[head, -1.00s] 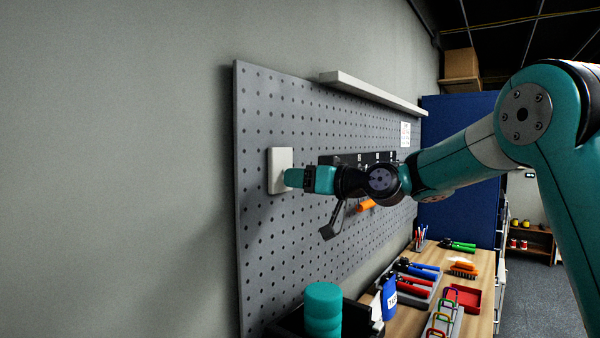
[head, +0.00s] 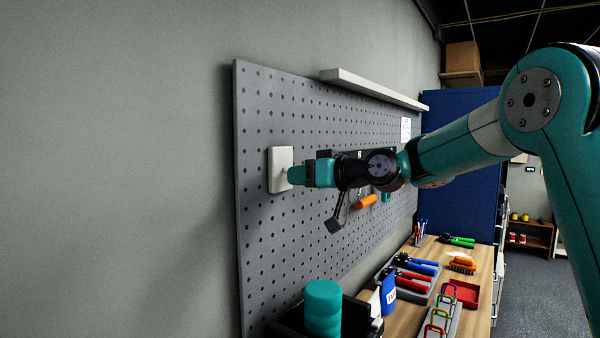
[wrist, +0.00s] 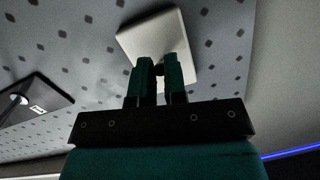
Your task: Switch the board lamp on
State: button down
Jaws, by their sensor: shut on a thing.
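A white switch plate (head: 280,157) is mounted on the grey pegboard, near its left edge. It also shows in the wrist view (wrist: 150,35), tilted in the picture, with my gripper (wrist: 159,72) in front of it. The two teal fingers are close together at the middle of the plate, shut on a small dark part, which I take to be the switch's lever; the fingers hide most of it. In the head view my gripper (head: 291,175) reaches the plate from the right. I cannot see a lamp that I can name with certainty.
The pegboard (head: 262,240) has a pale shelf (head: 372,88) above. The wall left of the board is bare.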

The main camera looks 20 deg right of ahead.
jog(key=shift+w+a+r+m+g+h+p, duration=0.15)
jog(key=shift+r+g+h+p, duration=0.85)
jog(key=shift+p, duration=1.5)
jog(key=shift+w+r+m+g+h+p, duration=0.1)
jog(key=shift+r+g+h+p, duration=0.3)
jog(key=shift+g+h+p, duration=1.3)
jog(key=shift+w+a+r+m+g+h+p, duration=0.15)
jog(key=shift+r+g+h+p, duration=0.9)
jog(key=shift+p, duration=2.3)
jog(key=shift+f+g+y, duration=0.35)
jog(key=shift+g, duration=0.1)
jog(key=c, duration=1.2)
grip_release()
jog(key=shift+o, duration=0.2)
jog(key=shift+f, duration=0.1)
jog(key=v, duration=1.2)
